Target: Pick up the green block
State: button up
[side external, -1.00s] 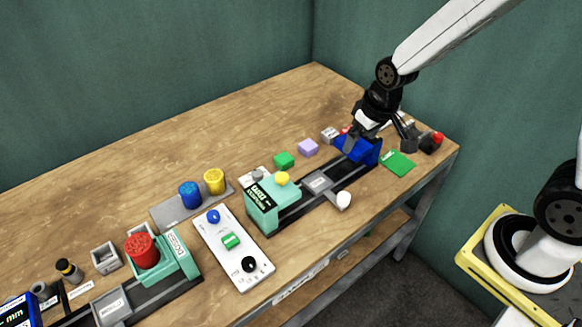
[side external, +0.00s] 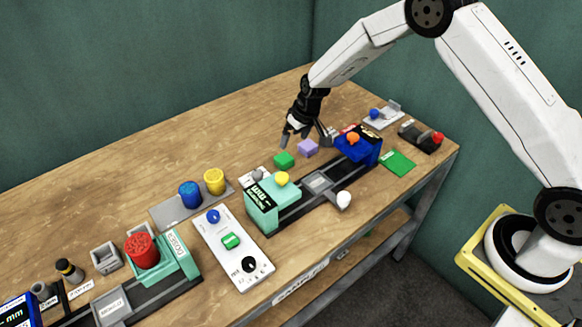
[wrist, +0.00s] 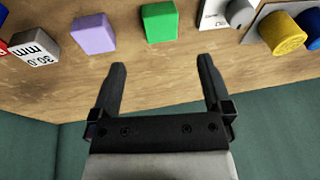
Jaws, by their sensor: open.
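The green block (side external: 284,160) sits on the wooden table, left of a purple block (side external: 308,148). In the wrist view the green block (wrist: 160,22) lies beyond the fingertips, roughly centred between them, with the purple block (wrist: 93,34) to its left. My gripper (side external: 309,142) is open and empty, above the table and close to both blocks. In the wrist view my gripper (wrist: 162,62) shows its two fingers spread wide, with nothing between them but bare wood.
A blue press part (side external: 358,146) stands to the right of the blocks, and a teal press (side external: 272,200) stands in front. A flat green pad (side external: 398,163) lies near the right edge. The table behind is clear.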

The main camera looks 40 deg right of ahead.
aim_at(284, 158)
jog(key=shift+w+a+f, duration=0.1)
jog(key=shift+w+f, duration=0.4)
jog(key=shift+f, duration=0.15)
jog(key=shift+x, duration=1.3)
jog(key=shift+x, duration=2.55)
jog(key=c, duration=1.2)
